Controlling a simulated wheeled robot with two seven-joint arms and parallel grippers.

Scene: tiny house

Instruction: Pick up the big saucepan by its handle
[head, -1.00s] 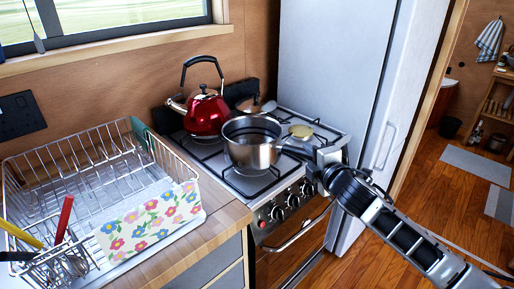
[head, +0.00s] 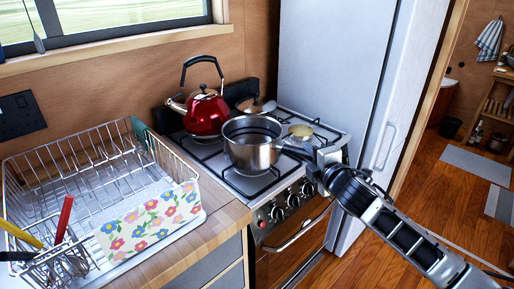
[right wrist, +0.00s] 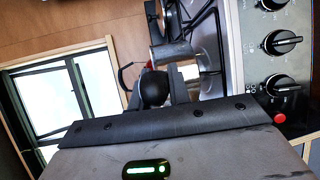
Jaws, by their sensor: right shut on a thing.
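The big saucepan (head: 252,154) is steel and sits upright over the front left burner of the stove. Its handle (head: 296,151) points right, toward my right gripper (head: 318,156). My right gripper is shut on the handle's end, and its jaws partly hide it. In the right wrist view, part of the steel pan (right wrist: 174,52) shows beyond the dark gripper parts, and the grip itself is hard to make out. Whether the pan is a little off the grate I cannot tell. My left gripper is not in view.
A red kettle (head: 206,111) stands behind the pan on the stove (head: 222,176). A small yellowish-topped pan (head: 301,131) sits at the back right. A dish rack (head: 190,222) fills the counter on the left. Floor at right is open.

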